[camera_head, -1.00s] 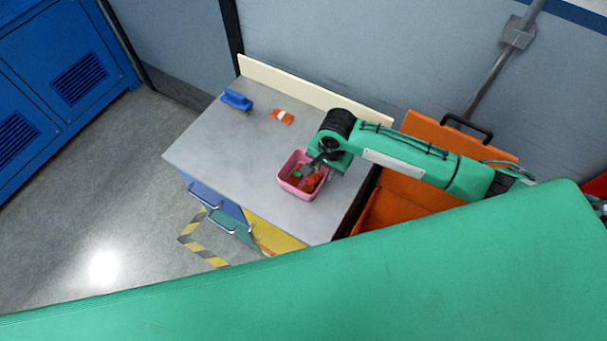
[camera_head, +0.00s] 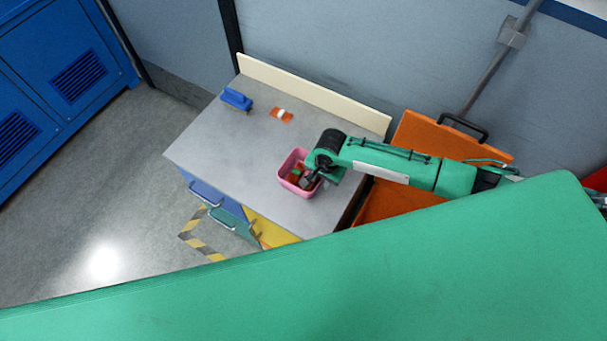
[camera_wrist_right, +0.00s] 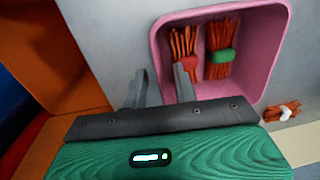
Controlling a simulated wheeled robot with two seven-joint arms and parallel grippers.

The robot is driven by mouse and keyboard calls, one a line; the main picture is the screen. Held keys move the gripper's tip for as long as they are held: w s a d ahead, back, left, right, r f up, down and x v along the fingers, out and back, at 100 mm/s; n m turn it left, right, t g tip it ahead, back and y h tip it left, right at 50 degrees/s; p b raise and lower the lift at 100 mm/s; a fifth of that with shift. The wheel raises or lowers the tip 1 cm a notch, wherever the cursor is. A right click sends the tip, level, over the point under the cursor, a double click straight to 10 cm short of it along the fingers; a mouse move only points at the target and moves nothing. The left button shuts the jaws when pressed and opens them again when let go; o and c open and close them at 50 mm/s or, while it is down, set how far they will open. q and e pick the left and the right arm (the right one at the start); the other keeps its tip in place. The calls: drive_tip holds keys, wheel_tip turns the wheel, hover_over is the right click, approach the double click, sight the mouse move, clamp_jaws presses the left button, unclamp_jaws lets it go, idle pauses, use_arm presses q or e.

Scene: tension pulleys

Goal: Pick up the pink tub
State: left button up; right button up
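The pink tub (camera_head: 291,185) stands on the grey worktop, near its front edge. In the right wrist view the tub (camera_wrist_right: 158,55) holds an orange bundle with a red band (camera_wrist_right: 184,48) and one with a green band (camera_wrist_right: 221,50). My right gripper (camera_head: 309,183) is at the tub's near right side. In the wrist view its two fingers (camera_wrist_right: 160,88) are apart, one outside the tub and one inside, with the tub's wall between them. I cannot tell whether either finger touches the wall. My left gripper is not in view.
A blue-handled brush (camera_head: 236,99) and an orange bundle with a white band (camera_head: 281,115) lie at the worktop's back left. A cream board (camera_head: 310,92) runs along the back. An orange container (camera_head: 430,140) stands at the right. The worktop (camera_head: 225,150) left of the tub is clear.

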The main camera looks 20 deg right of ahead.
clamp_jaws()
drive_tip(key=shift+r, duration=0.15)
